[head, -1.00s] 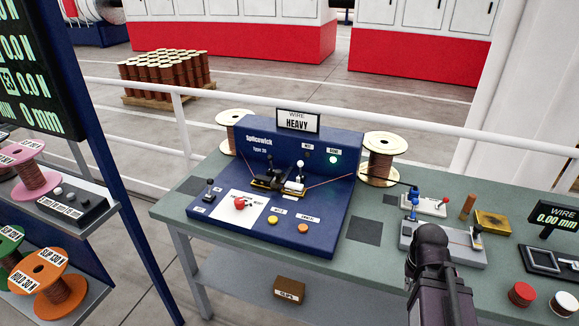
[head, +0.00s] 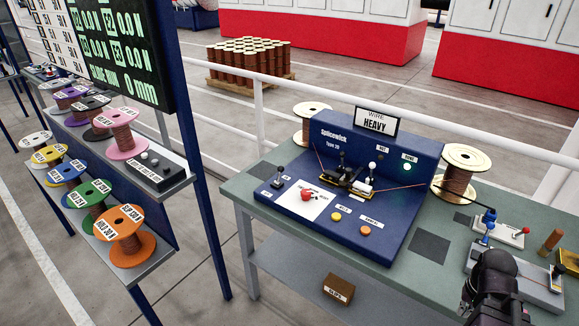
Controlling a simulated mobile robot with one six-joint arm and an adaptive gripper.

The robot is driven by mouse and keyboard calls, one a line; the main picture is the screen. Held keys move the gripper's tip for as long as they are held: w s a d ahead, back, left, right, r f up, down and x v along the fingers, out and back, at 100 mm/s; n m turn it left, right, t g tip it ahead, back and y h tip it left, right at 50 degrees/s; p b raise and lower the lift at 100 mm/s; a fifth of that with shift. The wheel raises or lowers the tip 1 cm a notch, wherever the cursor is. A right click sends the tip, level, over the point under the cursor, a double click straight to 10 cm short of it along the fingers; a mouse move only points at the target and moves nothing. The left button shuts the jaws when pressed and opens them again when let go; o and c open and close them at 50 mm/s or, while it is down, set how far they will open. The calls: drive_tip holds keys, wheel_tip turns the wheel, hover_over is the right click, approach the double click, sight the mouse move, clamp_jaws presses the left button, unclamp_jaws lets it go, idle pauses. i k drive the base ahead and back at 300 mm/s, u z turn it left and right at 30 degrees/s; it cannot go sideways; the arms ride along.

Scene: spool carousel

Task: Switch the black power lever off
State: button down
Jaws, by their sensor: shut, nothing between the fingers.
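Another dark lever (head: 341,160) rises near the clamps at the machine's middle. My gripper (head: 494,262) is at the lower right, over the bench's right part, shut and empty. It is well apart from the machine and both levers.
The machine stands on a green-grey bench (head: 430,246). A wire spool (head: 460,172) and a small grey fixture (head: 535,290) lie near my gripper. A rack of coloured spools (head: 125,235) stands at the left. Open floor (head: 215,310) lies between rack and bench.

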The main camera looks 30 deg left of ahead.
sight(280, 169)
drive_tip(key=u, duration=1.3)
drive_tip(key=k, duration=1.3)
drive_tip(key=u, duration=0.6)
drive_tip(key=i, duration=1.6)
drive_tip(key=z, duration=0.05)
